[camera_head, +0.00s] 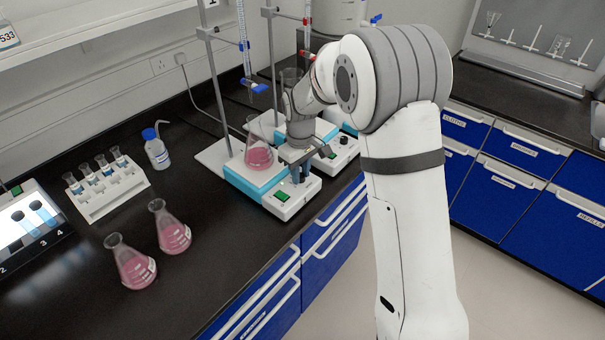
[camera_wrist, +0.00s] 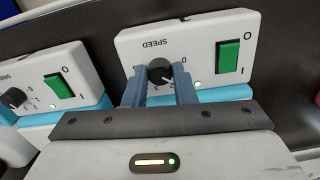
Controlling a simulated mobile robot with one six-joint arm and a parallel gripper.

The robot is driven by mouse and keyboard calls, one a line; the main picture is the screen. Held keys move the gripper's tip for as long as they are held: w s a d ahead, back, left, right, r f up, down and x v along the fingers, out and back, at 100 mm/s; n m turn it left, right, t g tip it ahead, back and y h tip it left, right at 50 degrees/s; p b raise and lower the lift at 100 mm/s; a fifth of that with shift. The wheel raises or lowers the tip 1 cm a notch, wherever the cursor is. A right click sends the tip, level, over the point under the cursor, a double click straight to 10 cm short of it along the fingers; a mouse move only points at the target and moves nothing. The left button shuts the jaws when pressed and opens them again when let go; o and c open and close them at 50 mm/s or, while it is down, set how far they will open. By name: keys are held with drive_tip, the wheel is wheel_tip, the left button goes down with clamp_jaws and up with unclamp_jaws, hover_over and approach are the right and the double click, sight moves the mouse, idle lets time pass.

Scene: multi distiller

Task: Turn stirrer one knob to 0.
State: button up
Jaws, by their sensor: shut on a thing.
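The nearer stirrer (camera_head: 284,206) is a white and blue plate with a front panel, and a flask of pink liquid (camera_head: 260,157) stands on it. My gripper (camera_head: 301,176) is lowered at this panel. In the wrist view the panel (camera_wrist: 200,35) appears upside down, with the word SPEED, a lit green switch (camera_wrist: 228,54) and a black knob (camera_wrist: 158,71). The blue fingers of my gripper (camera_wrist: 161,83) are shut on the knob, one on each side. A white pointer mark shows on the knob's lower right. The dial numbers are partly hidden. No label says which stirrer is one.
A second stirrer (camera_head: 344,141) stands just behind; its panel (camera_wrist: 45,75) is at left in the wrist view. Clamp stands and burettes rise behind. Two pink flasks (camera_head: 131,264) (camera_head: 170,230), a tube rack (camera_head: 106,188) and a wash bottle (camera_head: 156,152) are on the left bench.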

drive_tip(key=n+b, duration=0.1)
drive_tip(key=n, duration=0.4)
drive_tip(key=shift+n, duration=0.3)
drive_tip(key=shift+a+n+b, duration=0.1)
drive_tip(key=shift+n+b, duration=0.2)
drive_tip(key=shift+n, duration=2)
drive_tip(key=o, duration=1)
drive_tip(key=shift+r, duration=0.1)
wheel_tip(320, 180, up, 8)
drive_tip(key=shift+f, duration=0.2)
